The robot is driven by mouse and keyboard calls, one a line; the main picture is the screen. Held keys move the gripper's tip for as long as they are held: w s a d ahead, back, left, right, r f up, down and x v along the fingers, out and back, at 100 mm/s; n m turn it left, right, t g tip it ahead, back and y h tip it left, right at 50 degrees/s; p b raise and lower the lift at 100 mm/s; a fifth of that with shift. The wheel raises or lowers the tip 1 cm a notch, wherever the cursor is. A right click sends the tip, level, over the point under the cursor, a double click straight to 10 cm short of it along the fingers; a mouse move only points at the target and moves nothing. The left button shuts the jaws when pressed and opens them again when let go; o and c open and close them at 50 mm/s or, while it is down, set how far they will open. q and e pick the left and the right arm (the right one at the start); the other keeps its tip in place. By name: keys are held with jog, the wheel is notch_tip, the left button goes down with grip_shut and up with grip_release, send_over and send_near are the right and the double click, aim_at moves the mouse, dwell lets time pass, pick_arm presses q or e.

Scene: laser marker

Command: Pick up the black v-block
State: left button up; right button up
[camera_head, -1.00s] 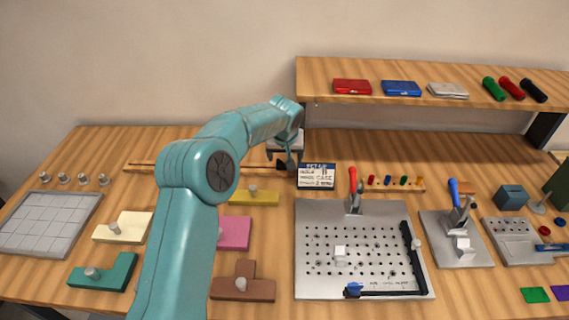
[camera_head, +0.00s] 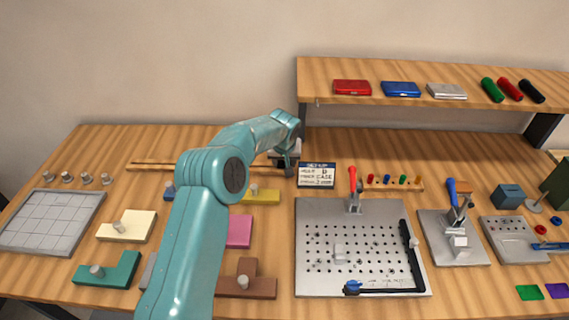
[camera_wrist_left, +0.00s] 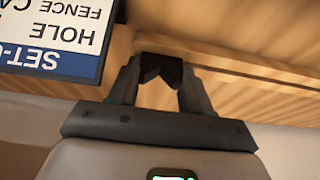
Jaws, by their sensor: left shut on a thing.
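The black v-block (camera_wrist_left: 158,68) shows in the wrist view as a dark piece with a V-shaped notch, between my left gripper's two fingers. My left gripper (camera_wrist_left: 160,85) is shut on it. In the head view my left gripper (camera_head: 290,166) is at the back of the table, just left of the set-up card (camera_head: 317,177). There the v-block is small and mostly hidden by the gripper. I cannot tell whether it touches the table. My right gripper is not in view.
The raised shelf (camera_head: 420,112) begins just right of my left gripper. A long wooden rail (camera_head: 150,166) runs left behind my arm. A perforated plate (camera_head: 310,280) with a red-handled clamp (camera_head: 352,182) lies to the right. Coloured knobbed pieces lie to the left.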

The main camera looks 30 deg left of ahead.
pick_arm(q)
jog(key=shift+r, duration=0.1)
jog(key=shift+r, duration=0.35)
notch_tip(320, 180, up, 2)
jog(key=shift+r+b, duration=0.2)
jog(key=shift+b, duration=0.35)
jog(key=s+d+b, duration=0.2)
jog(key=s+d, duration=0.1)
jog(key=s, duration=0.1)
jog(key=s+d+b, duration=0.2)
jog(key=s+d, duration=0.1)
jog(key=s, duration=0.2)
jog(key=s+d+b, duration=0.2)
jog(key=s+b, duration=0.1)
jog(key=s, duration=0.2)
jog(key=shift+s+d, duration=0.1)
jog(key=shift+d, duration=0.3)
jog(key=shift+s+d+r, duration=0.1)
jog(key=shift+s+d, duration=0.2)
jog(key=shift+s, duration=0.3)
